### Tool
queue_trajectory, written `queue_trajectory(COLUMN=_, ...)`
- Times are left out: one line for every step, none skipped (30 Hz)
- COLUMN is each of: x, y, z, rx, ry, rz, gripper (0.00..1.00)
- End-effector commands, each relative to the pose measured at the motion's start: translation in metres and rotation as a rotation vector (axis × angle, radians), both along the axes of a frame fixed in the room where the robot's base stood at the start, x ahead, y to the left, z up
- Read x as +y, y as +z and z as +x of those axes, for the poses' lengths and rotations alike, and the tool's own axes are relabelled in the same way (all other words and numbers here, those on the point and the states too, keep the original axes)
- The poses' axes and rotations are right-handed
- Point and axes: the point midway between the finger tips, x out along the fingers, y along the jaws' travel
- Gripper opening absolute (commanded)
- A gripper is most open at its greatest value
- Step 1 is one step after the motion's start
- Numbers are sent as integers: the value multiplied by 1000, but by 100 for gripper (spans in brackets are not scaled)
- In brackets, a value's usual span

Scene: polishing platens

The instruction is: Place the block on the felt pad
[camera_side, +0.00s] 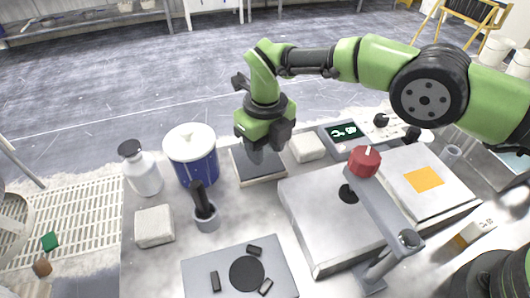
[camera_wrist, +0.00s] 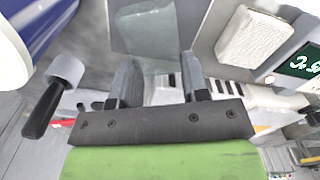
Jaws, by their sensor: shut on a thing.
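My gripper (camera_side: 254,154) points down over a dark grey square pad (camera_side: 262,172) with a pale edge, which looks like the felt pad. In the wrist view my gripper (camera_wrist: 158,66) has its two fingers apart, shut on a greenish-grey block (camera_wrist: 146,30) at the fingertips. In the side view the block is mostly hidden by the fingers. It is at or just above the pad; I cannot tell whether it touches.
A white block (camera_side: 307,147) and a display box (camera_side: 345,135) stand right of the pad. A large grey platen box (camera_side: 330,225) is at front right.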

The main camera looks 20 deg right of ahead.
Motion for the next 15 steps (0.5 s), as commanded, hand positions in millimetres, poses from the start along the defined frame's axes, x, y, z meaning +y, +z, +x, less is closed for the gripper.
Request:
queue_trajectory(x=0, y=-8, z=0, rx=1, ry=0, rz=0, gripper=16)
queue_trajectory(x=0, y=-12, z=0, rx=1, ry=0, rz=0, gripper=16)
queue_trajectory(x=0, y=-17, z=0, rx=1, ry=1, rz=-1, gripper=16)
queue_trajectory(x=0, y=-19, z=0, rx=0, ry=1, rz=0, gripper=16)
queue_trajectory(x=0, y=-21, z=0, rx=-1, ry=1, rz=0, gripper=16)
queue_trajectory(x=0, y=-22, z=0, rx=0, ry=1, rz=0, gripper=16)
queue_trajectory(x=0, y=-23, z=0, rx=-1, ry=1, rz=0, gripper=16)
queue_trajectory(x=0, y=-23, z=0, rx=-1, ry=1, rz=0, gripper=16)
queue_trajectory(x=0, y=-22, z=0, rx=-1, ry=1, rz=0, gripper=16)
queue_trajectory(x=0, y=-22, z=0, rx=-1, ry=1, rz=0, gripper=16)
queue_trajectory(x=0, y=-22, z=0, rx=-1, ry=1, rz=0, gripper=16)
queue_trajectory(x=0, y=-22, z=0, rx=-1, ry=1, rz=0, gripper=16)
queue_trajectory(x=0, y=-22, z=0, rx=-1, ry=1, rz=0, gripper=16)
queue_trajectory(x=0, y=-23, z=0, rx=-1, ry=1, rz=0, gripper=16)
queue_trajectory(x=0, y=-24, z=0, rx=-1, ry=1, rz=0, gripper=16)
